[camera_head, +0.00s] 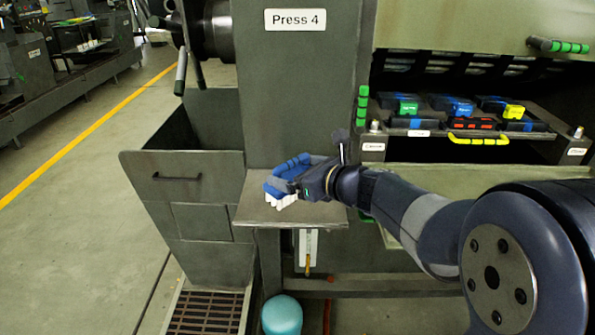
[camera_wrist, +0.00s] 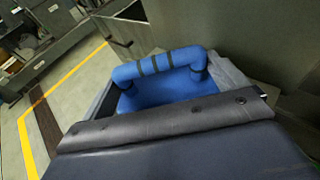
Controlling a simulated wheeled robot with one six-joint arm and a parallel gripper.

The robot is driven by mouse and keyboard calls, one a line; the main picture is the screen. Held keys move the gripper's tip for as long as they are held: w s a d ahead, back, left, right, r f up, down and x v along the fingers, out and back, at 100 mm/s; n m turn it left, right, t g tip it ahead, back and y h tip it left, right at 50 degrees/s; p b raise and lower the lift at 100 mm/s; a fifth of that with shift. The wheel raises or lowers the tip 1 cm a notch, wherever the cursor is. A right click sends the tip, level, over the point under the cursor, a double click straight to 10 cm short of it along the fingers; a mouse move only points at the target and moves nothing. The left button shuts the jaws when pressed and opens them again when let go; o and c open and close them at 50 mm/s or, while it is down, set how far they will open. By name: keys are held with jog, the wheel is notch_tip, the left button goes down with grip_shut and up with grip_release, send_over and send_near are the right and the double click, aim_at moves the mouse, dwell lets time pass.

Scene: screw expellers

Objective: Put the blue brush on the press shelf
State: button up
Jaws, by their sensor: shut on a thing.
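The blue brush (camera_head: 276,187) has a blue handle on top and white bristles underneath. It is over the press shelf (camera_head: 322,214), a small metal ledge on the front of Press 4. The bristles look to be at the shelf surface, but I cannot tell whether they touch it. My gripper (camera_head: 296,180) comes in from the right and is shut on the brush. In the wrist view the blue brush (camera_wrist: 170,90) sits between my jaws, its handle arching up; its bristles are hidden there.
A metal bin (camera_head: 190,165) with a handle stands left of the shelf. A rack (camera_head: 452,145) with blue, green and yellow-handled items is at the right. A teal rounded object (camera_head: 281,316) is on the floor below the shelf. The shelf's right part is bare.

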jog(key=o, duration=0.7)
jog(key=shift+r+p, duration=0.25)
jog(key=shift+p, duration=0.1)
jog(key=v, duration=1.2)
jog(key=shift+s+f+p, duration=0.1)
jog(key=shift+p, duration=0.3)
jog(key=shift+f, duration=0.1)
